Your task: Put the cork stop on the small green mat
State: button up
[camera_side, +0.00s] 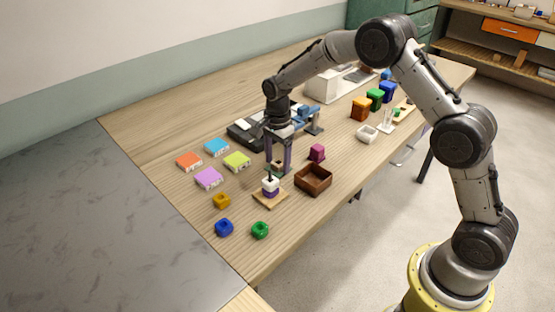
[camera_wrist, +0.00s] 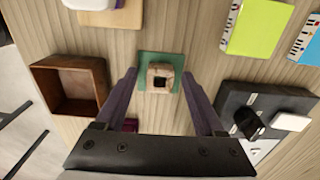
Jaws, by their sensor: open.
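The cork stop (camera_wrist: 161,78) is a small tan, square-looking block with a dark hole in its top. In the wrist view it sits on the small green mat (camera_wrist: 146,59), whose edges show around it. My gripper (camera_wrist: 160,76) is open, with one purple finger to each side of the cork stop and a visible gap on both sides. In the side view my gripper (camera_side: 278,165) points down at the table, and its fingers partly hide the cork stop and the mat (camera_side: 279,175).
A brown open box (camera_side: 314,180) stands to the right. A wooden base with a peg and white and purple pieces (camera_side: 270,187) stands in front. A dark device (camera_side: 246,132) lies behind. Colored tiles (camera_side: 209,178) lie to the left, and a magenta block (camera_side: 317,152) is close by.

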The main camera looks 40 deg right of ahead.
notch_tip(320, 180, up, 12)
jog(key=shift+r, duration=0.25)
jog(key=s+r+n+t, duration=0.2)
jog(key=s+r+n, duration=0.5)
jog(key=s+r, duration=0.5)
jog(key=s+f+n+t, duration=0.1)
jog(key=s+n, duration=0.4)
jog(key=s, duration=0.5)
jog(key=s+f+n+t, duration=0.2)
jog(key=s+n, duration=0.4)
jog(key=s, duration=0.5)
jog(key=shift+s+a+f+t, duration=0.3)
jog(key=shift+f, duration=0.3)
